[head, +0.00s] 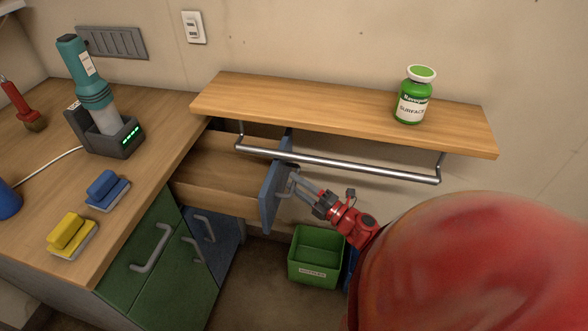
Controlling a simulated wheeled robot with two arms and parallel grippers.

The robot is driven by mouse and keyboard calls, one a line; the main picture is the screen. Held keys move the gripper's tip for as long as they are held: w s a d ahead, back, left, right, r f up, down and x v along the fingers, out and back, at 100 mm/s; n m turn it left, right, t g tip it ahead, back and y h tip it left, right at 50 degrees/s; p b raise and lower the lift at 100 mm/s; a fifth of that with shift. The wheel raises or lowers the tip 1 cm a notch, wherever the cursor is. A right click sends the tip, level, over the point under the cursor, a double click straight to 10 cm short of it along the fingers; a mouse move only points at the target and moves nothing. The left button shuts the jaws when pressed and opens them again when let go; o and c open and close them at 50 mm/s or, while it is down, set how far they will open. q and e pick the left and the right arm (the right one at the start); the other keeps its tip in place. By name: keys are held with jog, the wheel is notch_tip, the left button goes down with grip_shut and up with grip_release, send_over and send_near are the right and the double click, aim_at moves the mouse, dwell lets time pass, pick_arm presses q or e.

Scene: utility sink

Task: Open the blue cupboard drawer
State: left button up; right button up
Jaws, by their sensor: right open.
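The blue cupboard drawer (271,196) is pulled out from the cupboard under the wooden counter, toward the right. Its wooden inside shows behind the blue front panel. Its grey handle (283,183) is on the outer side of the panel, partly hidden by my gripper. My right gripper (294,182) is open, with its fingertips at the handle; I cannot tell whether they touch it. My red right arm comes in from the lower right. My left gripper is not in view.
A wooden shelf (330,108) with a metal rail (335,164) hangs above the drawer and holds a green bottle (412,96). A green bin (316,256) stands on the floor below. Brushes and a docked vacuum (95,95) are on the counter (135,190).

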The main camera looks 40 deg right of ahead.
jog(key=v, duration=1.6)
jog(key=shift+s+b, duration=0.25)
jog(key=shift+b, duration=0.15)
